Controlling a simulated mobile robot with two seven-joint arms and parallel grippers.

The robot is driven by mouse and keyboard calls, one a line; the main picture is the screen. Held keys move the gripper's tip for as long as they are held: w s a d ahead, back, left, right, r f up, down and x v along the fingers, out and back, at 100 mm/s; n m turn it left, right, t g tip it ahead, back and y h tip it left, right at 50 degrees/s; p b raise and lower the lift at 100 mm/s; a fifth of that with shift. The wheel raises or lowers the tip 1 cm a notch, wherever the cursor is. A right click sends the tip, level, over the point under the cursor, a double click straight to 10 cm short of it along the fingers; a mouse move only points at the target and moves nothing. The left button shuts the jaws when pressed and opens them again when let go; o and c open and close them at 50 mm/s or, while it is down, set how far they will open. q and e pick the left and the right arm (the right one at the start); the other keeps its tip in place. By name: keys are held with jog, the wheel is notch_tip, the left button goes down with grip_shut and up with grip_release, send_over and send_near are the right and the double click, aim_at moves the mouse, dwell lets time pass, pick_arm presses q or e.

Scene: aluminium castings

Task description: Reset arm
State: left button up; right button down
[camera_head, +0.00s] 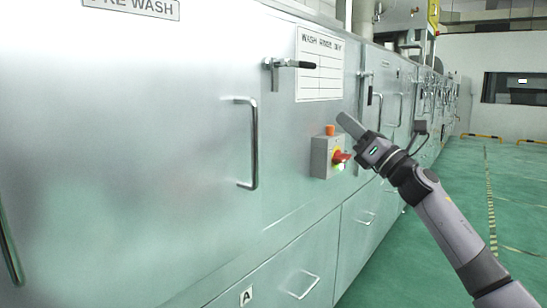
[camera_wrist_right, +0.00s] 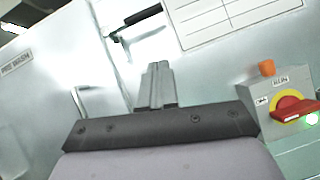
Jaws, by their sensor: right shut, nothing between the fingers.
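My right arm comes in from the lower right in the head view. Its gripper (camera_head: 347,122) is raised in front of the metal machine wall, just right of and above a grey switch box (camera_head: 321,158). The fingers are together with nothing between them. The right wrist view shows the shut fingers (camera_wrist_right: 158,75) pointing at the machine front, with the switch box (camera_wrist_right: 262,92) to their right. The box has an orange button on top, a red rotary handle on a yellow plate and a green light. I cannot tell the exact gap to the wall. My left gripper is not in view.
The long machine (camera_head: 150,150) fills the left and centre, with a vertical door handle (camera_head: 254,143), a black-gripped latch (camera_head: 290,64) and a white sheet (camera_head: 319,68) on its front. Lower drawers have pull handles (camera_head: 303,285). The green floor (camera_head: 400,265) is open on the right.

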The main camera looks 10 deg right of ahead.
jog(key=s+a+f+m+g+h, duration=0.1)
jog(key=s+a+f+m+h, duration=0.25)
jog(key=f+m, duration=0.7)
jog(key=s+a+f+m+g+h, duration=0.15)
jog(key=s+f+m, duration=0.3)
jog(key=f, duration=1.15)
jog(key=s+a+f+m+g+h, duration=0.1)
jog(key=s+a+f+m+h, duration=0.25)
jog(key=f+m, duration=0.75)
jog(key=s+a+f+m+g+h, duration=0.15)
jog(key=s+f+m+g, duration=0.35)
jog(key=s+f, duration=0.6)
jog(key=s+a+f+m+g, duration=0.3)
jog(key=s+f+m, duration=0.35)
jog(key=s, duration=0.75)
pick_arm(q)
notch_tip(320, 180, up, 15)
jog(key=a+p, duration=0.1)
jog(key=p, duration=1.6)
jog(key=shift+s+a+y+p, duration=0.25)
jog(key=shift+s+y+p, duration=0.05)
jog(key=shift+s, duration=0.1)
pick_arm(e)
notch_tip(320, 180, up, 14)
jog(key=d, duration=0.1)
jog(key=shift+d+r+n, duration=0.25)
jog(key=shift+d+n, duration=0.1)
jog(key=shift+n, duration=0.1)
